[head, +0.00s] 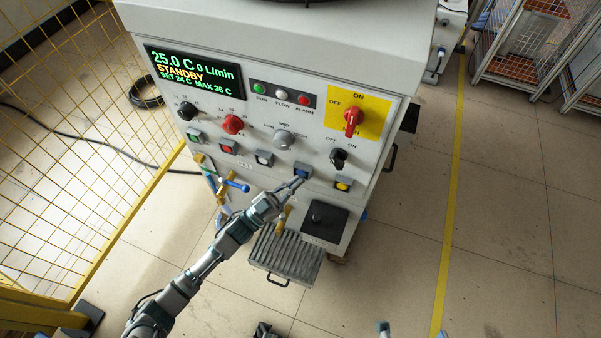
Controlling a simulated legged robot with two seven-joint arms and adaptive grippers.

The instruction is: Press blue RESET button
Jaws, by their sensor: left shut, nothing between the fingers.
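The blue button (302,171) sits in a dark square mount on the sloped front panel of the white heater cabinet (270,45), in the lower button row. My left gripper (298,183) is shut and empty, with its fingertips at the lower edge of the blue button. I cannot tell whether they touch it. The fingertips overlap the lower part of the button's mount. No label can be read on the button. My right gripper cannot be made out.
Green (195,135), red (227,147) and white (264,158) buttons lie left of the blue one, a yellow button (343,184) right. A black switch (339,157) is close above right. A blue-handled valve (236,186) stands near my left arm. The display (194,77) reads STANDBY.

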